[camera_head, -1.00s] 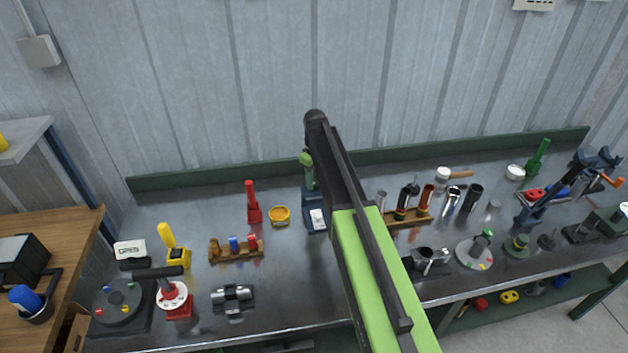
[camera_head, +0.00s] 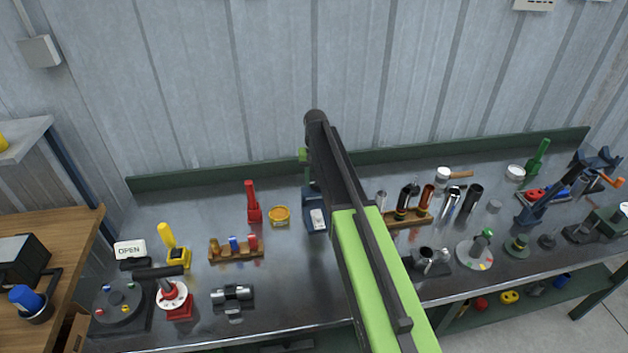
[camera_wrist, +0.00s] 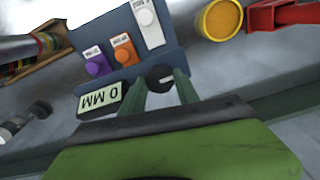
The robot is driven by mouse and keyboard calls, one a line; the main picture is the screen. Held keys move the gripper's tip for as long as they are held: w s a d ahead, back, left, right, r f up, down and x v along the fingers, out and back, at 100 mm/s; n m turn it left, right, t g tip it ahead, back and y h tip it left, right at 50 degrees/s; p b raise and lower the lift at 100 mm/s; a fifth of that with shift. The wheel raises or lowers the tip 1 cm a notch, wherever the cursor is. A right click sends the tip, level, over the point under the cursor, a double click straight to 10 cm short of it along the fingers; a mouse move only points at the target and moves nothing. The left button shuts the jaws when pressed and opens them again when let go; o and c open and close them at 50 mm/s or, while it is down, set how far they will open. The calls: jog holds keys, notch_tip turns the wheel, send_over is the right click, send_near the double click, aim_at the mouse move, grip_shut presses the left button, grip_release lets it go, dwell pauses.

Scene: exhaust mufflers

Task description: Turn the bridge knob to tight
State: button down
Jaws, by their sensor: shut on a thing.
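A blue panel box (camera_wrist: 181,58) fills the middle of the wrist view. It carries a dark round knob (camera_wrist: 159,76) with a pale mark, a display (camera_wrist: 100,100) reading 0 MM upside down, and purple (camera_wrist: 96,63), orange (camera_wrist: 124,49) and white (camera_wrist: 149,25) buttons. My gripper (camera_wrist: 161,84) is shut on the dark knob, one green finger on each side. The knob's setting words are not readable. In the head view the blue box (camera_head: 312,198) stands at the back of the bench, with my arm hiding its right side and the knob.
A yellow cup (camera_head: 279,215) and a red clamp-like tool (camera_head: 252,204) stand left of the box. A wooden rack (camera_head: 236,251) stands front left, another rack (camera_head: 410,217) to the right. The metal wall is close behind. Bare bench lies in front of the box.

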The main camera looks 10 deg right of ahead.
aim_at(315, 182)
jog(key=shift+s+m, duration=0.1)
jog(key=shift+m, duration=0.2)
jog(key=c, duration=0.9)
grip_release()
jog(key=shift+r, duration=0.1)
notch_tip(315, 182, up, 17)
jog(key=p, duration=1.7)
